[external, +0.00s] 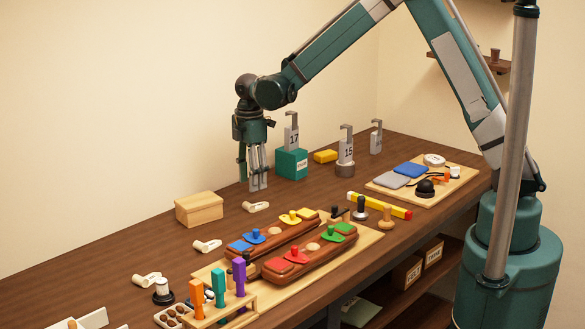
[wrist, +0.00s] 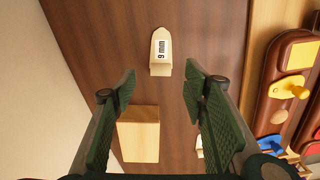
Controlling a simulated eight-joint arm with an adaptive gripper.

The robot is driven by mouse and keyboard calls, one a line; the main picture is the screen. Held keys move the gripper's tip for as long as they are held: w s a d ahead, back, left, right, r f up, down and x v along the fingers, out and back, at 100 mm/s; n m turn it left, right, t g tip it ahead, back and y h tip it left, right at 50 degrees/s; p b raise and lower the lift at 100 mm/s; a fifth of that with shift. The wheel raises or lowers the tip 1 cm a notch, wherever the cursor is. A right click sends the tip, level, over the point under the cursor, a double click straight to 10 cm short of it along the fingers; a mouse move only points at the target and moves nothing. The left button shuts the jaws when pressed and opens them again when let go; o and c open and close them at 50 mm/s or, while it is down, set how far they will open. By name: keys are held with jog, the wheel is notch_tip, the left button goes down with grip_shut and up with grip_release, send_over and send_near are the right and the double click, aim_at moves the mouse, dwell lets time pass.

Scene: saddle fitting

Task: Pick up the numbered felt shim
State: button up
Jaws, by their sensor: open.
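A cream felt shim (wrist: 161,45) marked "9 mm" lies flat on the brown bench in the wrist view, ahead of my fingertips and roughly centred between them. The shim closest to my gripper in the external view (external: 256,207) appears to be this one. My gripper (external: 254,186) points down above the bench, open and empty; in the wrist view its two fingers (wrist: 160,90) stand wide apart, with the shim beyond them. Two similar pale shims lie nearer the front, one in the middle (external: 207,246) and one to the left (external: 146,280); their numbers are unreadable.
A wooden block (external: 200,209) sits left of my gripper, showing below the shim in the wrist view (wrist: 138,138). A teal block (external: 291,163) stands behind right. Brown saddle pieces with coloured tabs (external: 310,257) lie to the right. Bare bench surrounds the shim.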

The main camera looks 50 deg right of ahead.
aim_at(257, 204)
jog(key=shift+f, duration=1.25)
jog(key=shift+f, duration=0.1)
jog(key=shift+s+f, duration=0.1)
jog(key=shift+f, duration=2.4)
jog(key=c, duration=0.9)
